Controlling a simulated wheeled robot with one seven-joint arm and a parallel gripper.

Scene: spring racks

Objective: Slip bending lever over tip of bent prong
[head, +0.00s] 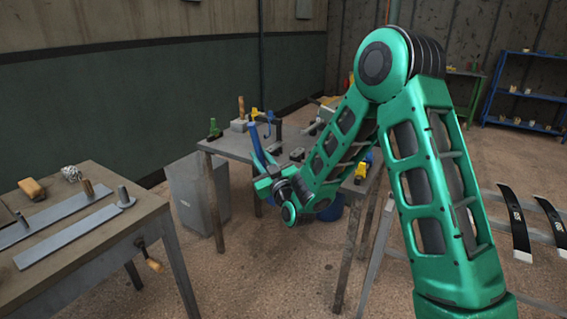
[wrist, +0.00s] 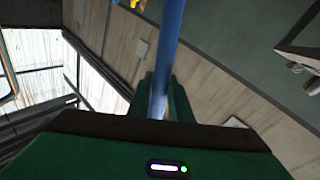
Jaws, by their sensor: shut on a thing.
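A long blue bar, which looks like the bending lever (head: 257,145), stands nearly upright in my gripper (head: 268,174), leaning a little to the left. In the wrist view the blue bar (wrist: 170,42) runs up out of the frame from between the green fingers of my gripper (wrist: 160,95), which is shut on it. The gripper is in front of the left part of the far workbench (head: 232,147). I cannot make out the bent prong in either view, and whether the lever's ends touch anything does not show.
The far bench carries a block with a wooden handle (head: 240,115), a green item (head: 214,128) and other small tools. A grey cabinet (head: 190,200) stands beside it. A near wooden bench (head: 95,240) holds flat steel bars. A rack with black leaf springs (head: 515,222) is at right. Open floor lies between the benches.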

